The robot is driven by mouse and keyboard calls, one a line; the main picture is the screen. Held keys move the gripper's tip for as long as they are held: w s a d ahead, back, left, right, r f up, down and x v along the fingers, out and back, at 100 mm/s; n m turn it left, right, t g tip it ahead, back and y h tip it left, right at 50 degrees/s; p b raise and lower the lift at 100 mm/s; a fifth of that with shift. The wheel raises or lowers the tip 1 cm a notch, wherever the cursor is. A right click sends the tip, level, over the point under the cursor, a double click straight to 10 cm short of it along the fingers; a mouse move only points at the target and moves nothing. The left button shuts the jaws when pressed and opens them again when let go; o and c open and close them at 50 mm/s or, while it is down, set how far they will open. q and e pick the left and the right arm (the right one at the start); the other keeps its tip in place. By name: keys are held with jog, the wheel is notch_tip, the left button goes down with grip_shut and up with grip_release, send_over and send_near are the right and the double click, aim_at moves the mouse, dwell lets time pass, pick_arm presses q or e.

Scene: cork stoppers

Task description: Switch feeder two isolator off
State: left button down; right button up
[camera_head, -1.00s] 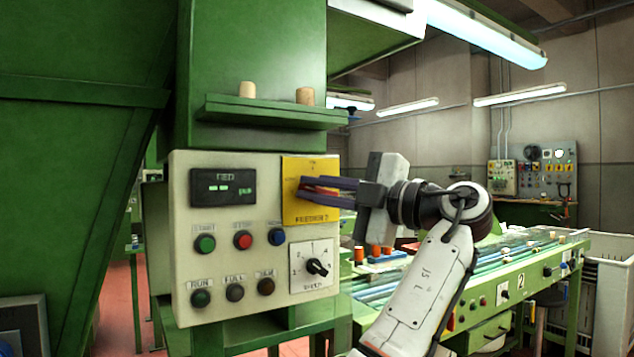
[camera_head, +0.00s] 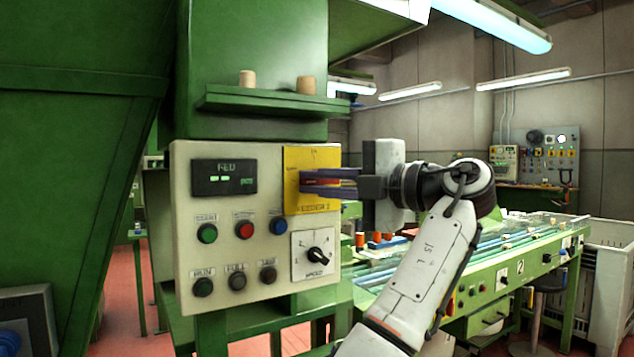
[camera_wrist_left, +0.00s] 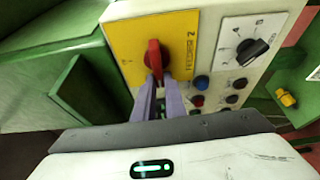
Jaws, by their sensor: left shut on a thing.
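The feeder two isolator is a yellow plate (camera_head: 296,205) with a red handle (camera_head: 322,182), at the upper right of the control panel. My left gripper (camera_head: 304,182) reaches it from the right with its two purple fingers shut on the red handle. In the left wrist view the yellow plate (camera_wrist_left: 182,28) reads "FEEDER 2", and the red handle (camera_wrist_left: 153,58) stands out between the fingertips (camera_wrist_left: 157,84). The fingers hide part of the handle in the head view. My right gripper is not in view.
The cream control panel (camera_head: 215,300) carries push buttons, a display (camera_head: 223,178) and a black rotary knob (camera_head: 316,255) just below the isolator. A green shelf (camera_head: 270,108) with two corks juts out above. A conveyor bench (camera_head: 490,275) stands behind my arm.

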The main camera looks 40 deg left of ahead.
pick_arm(q)
jog(key=c, duration=1.8)
grip_release()
jog(key=d, duration=1)
jog(key=shift+d+p, duration=0.2)
jog(key=shift+p, duration=0.2)
